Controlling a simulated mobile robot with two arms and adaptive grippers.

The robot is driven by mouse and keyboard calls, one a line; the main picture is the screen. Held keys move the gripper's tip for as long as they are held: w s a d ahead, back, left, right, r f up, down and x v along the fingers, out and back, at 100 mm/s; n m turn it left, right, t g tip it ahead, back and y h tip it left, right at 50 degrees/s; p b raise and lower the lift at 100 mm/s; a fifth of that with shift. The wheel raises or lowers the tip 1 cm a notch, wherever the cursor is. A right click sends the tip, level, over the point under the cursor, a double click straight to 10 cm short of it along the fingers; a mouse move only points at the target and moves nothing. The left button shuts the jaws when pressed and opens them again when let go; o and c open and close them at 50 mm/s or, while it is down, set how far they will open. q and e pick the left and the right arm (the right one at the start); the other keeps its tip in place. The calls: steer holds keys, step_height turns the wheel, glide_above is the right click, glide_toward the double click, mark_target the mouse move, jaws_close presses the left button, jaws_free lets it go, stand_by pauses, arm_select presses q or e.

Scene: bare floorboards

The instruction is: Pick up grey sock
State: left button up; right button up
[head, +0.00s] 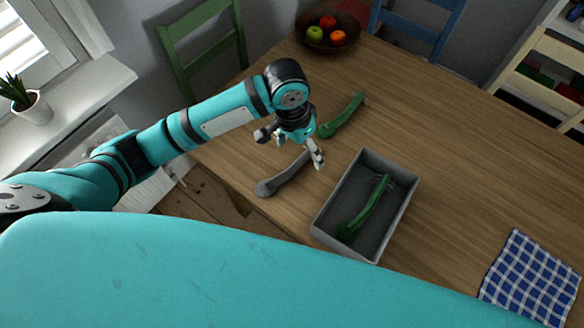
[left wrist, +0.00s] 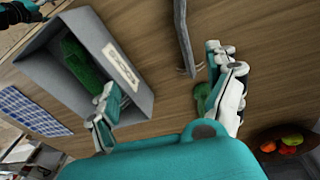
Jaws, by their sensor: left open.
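I see no clear sock. A long grey fork-like item (head: 280,180) lies on the wooden table, its upper end partly hidden by my left gripper in the head view. It also shows in the left wrist view (left wrist: 182,38), with thin tines at its lower end. My left gripper (head: 293,148) is open and empty above that tined end. In the left wrist view its fingers (left wrist: 165,82) are spread wide, with the tines between them, nearer the right finger. I cannot tell the height gap. My right gripper is not in view.
A grey box (head: 327,235) holding a green fork-like item (head: 366,207) stands right of the gripper. Another green item (head: 340,118) lies just beyond it. A fruit bowl (head: 318,44) is at the back, a blue checked cloth (head: 532,280) at lower right. The table's right side is mostly clear.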

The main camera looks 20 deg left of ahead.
arm_select(q)
steer(key=w+a+r+y, duration=0.1)
steer(key=w+a+r, duration=0.1)
steer(key=a+r, duration=0.15)
steer(key=p, duration=0.1)
glide_above(289, 171)
steer(key=shift+n+g, duration=0.3)
steer(key=f, duration=1.1)
steer(key=shift+w+a+f, duration=0.1)
steer(key=shift+w+f, duration=0.1)
steer(key=shift+f, duration=0.15)
steer(key=shift+s+f+p, duration=0.15)
steer(key=shift+f+p, duration=0.25)
steer(key=shift+f, duration=1.1)
steer(key=shift+s+f+p, duration=0.1)
steer(key=shift+f+p, duration=0.25)
steer(key=shift+f, duration=1.15)
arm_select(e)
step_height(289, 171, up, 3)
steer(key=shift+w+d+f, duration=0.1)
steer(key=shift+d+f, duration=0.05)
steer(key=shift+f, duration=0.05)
arm_select(q)
steer(key=shift+c, duration=0.5)
steer(key=c, duration=1)
steer(key=shift+r, duration=0.15)
